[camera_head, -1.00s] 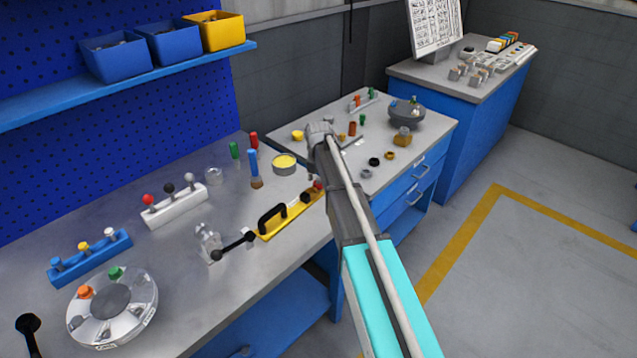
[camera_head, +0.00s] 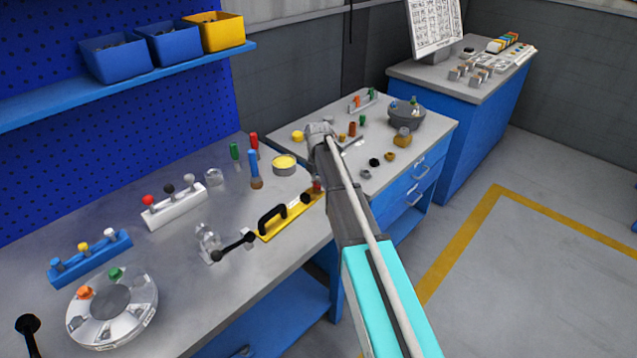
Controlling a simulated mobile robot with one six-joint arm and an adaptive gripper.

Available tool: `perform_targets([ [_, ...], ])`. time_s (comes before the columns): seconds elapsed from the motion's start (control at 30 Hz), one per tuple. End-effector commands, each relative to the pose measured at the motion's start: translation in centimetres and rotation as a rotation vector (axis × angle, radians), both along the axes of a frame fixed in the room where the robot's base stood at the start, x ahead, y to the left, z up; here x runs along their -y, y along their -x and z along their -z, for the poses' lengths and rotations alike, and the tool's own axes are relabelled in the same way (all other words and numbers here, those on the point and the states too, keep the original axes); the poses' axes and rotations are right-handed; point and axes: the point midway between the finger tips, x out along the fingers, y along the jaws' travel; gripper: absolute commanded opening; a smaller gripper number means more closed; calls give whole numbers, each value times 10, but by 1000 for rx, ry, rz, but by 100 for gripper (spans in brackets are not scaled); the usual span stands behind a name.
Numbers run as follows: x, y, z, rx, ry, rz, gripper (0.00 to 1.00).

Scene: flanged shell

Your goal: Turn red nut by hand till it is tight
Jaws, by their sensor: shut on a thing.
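My arm reaches from the lower right up over the gap between two workbenches, its grey wrist (camera_head: 320,132) uppermost. My gripper's fingers cannot be made out; the arm seems to hide them. A small red piece (camera_head: 317,186) shows at the arm's left edge, by the right end of a yellow bar; I cannot tell if it is the red nut. A silver flanged round body (camera_head: 112,306) with an orange and a green cap sits on the near bench. A dark grey round body (camera_head: 406,114) sits on the second bench.
The near bench also holds a white rack (camera_head: 176,208) of knobs, a blue rack (camera_head: 90,262), the yellow bar (camera_head: 280,228) with a black handle, and upright handled tools (camera_head: 253,165). Several small parts lie on the second bench. The floor at right is clear.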

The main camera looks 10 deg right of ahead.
Motion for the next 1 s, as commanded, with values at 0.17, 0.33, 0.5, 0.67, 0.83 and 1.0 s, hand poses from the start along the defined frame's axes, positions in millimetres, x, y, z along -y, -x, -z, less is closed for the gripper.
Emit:
perform_targets([
  [0.17, 0, 0, 0, 0, 0, 116, 1],
  [0.33, 0, 0, 0, 0, 0, 237, 1],
  [0.5, 0, 0, 0, 0, 0, 336, 1],
  [0.67, 0, 0, 0, 0, 0, 393, 1],
  [0.83, 0, 0, 0, -1, -1, 415, 1],
  [1.0, 0, 0, 0, -1, -1, 416, 1],
])
